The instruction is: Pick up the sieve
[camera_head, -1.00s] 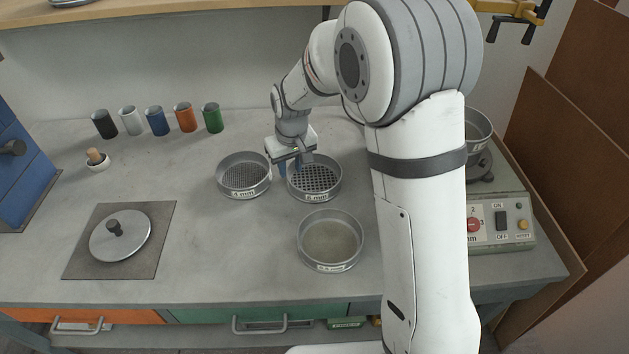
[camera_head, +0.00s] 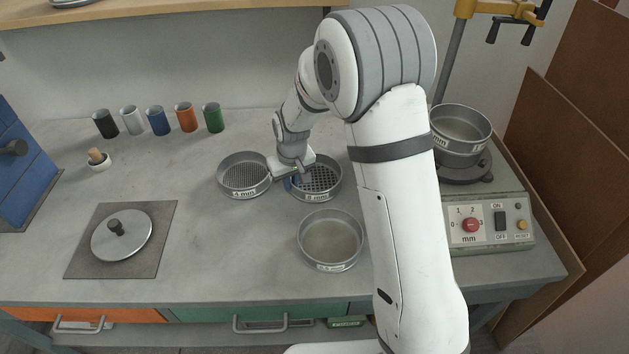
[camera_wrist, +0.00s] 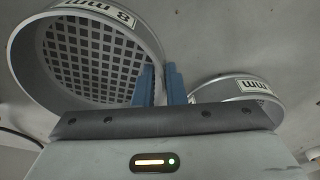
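The 8 mm sieve (camera_head: 323,181), a round grey metal ring with a coarse square mesh, sits on the bench; it also shows at the upper left of the wrist view (camera_wrist: 85,60). My gripper (camera_head: 291,184) is low at its left side. In the wrist view the blue fingers (camera_wrist: 160,84) are apart, with the sieve's wall appearing to lie between them; contact cannot be told. The 4 mm sieve (camera_head: 243,175) stands just left of my gripper and shows at the right in the wrist view (camera_wrist: 238,90). A fine-mesh sieve (camera_head: 330,241) stands nearer the front.
A shaker (camera_head: 487,223) with another sieve (camera_head: 461,127) on top stands at the right. A metal lid (camera_head: 121,236) lies on a dark plate at left. Several coloured cups (camera_head: 157,121) and a small mortar (camera_head: 99,161) stand at the back left. The bench's front middle is clear.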

